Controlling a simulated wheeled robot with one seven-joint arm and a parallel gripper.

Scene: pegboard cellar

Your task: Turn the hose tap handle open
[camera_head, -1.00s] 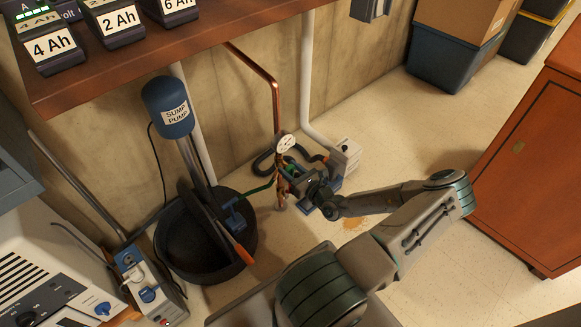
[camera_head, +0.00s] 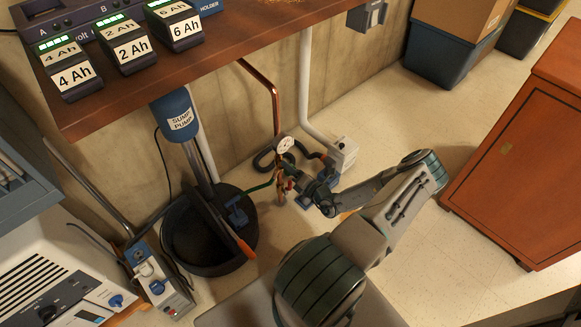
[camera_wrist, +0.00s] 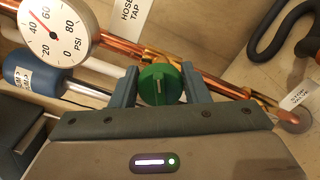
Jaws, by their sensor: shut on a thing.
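The hose tap's round green handle (camera_wrist: 160,84) sits between my gripper's two fingers in the wrist view, with a finger against each side. It sits at the copper pipe (camera_wrist: 120,46), below the HOSE TAP label (camera_wrist: 133,20). My gripper (camera_wrist: 160,88) is shut on this handle. In the head view my gripper (camera_head: 297,186) reaches the pipework under the bench, and my own fingers and wrist hide most of the handle.
A pressure gauge (camera_wrist: 58,28) is close to the left of the handle. A STOP VALVE label (camera_wrist: 299,95) hangs at right. The black sump basin (camera_head: 205,225) stands left of the pipes, under the wooden bench (camera_head: 225,50). Floor is open toward the orange cabinet (camera_head: 525,165).

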